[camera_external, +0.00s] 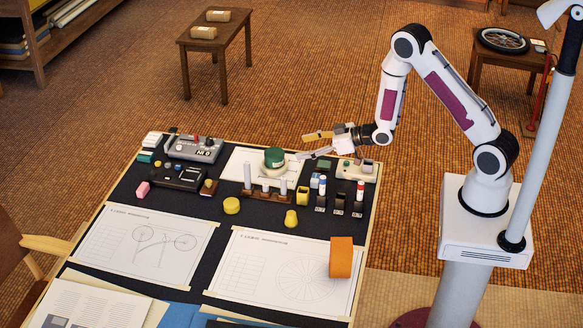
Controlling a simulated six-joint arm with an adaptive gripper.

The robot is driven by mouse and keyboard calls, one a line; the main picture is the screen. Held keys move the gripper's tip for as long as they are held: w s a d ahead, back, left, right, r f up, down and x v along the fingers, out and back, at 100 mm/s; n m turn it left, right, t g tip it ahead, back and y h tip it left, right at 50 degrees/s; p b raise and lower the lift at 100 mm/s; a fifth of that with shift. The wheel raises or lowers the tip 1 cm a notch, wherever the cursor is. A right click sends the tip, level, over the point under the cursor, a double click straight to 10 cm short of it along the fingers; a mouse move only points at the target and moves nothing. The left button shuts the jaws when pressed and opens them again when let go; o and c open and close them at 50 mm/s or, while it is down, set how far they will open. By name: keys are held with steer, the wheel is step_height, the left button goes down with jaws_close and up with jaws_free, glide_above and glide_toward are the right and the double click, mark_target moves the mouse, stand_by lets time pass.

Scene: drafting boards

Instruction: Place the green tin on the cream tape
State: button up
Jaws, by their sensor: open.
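The green tin (274,156) is upright near the back middle of the dark drafting board. It appears to rest on top of the cream tape (272,172), a pale round roll mostly seen as a rim below the tin. My gripper (304,146) is to the right of the tin and at about its height. Its two fingers are spread apart, with nothing between them, and point left toward the tin. The fingers look clear of the tin. The contact between tin and tape is too small to see fully.
A brown rack with upright grey pegs (266,191) stands just in front of the tape. Small dark stands with bottles (340,198) and a grey device (357,170) are to the right. An orange block (341,258) lies on the front-right drawing.

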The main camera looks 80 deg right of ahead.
stand_by(0.4)
steer(key=s+a+r+g+h, duration=0.1)
steer(key=s+a+r+g, duration=0.2)
steer(key=r, duration=0.6)
steer(key=s+a+r+g+h, duration=0.1)
steer(key=s+a+r, duration=0.2)
steer(key=s+r, duration=0.5)
steer(key=s+a+r+g, duration=0.1)
steer(key=s+a+r, duration=0.1)
steer(key=s, duration=0.6)
steer(key=s+a+r+g+y, duration=0.1)
steer(key=s+a+r, duration=0.2)
steer(key=s, duration=0.6)
steer(key=s+a+r+g+y, duration=0.1)
steer(key=s+a+r+g, duration=0.1)
steer(key=s+a, duration=0.4)
steer(key=shift+s+r, duration=0.75)
steer(key=shift+s, duration=0.4)
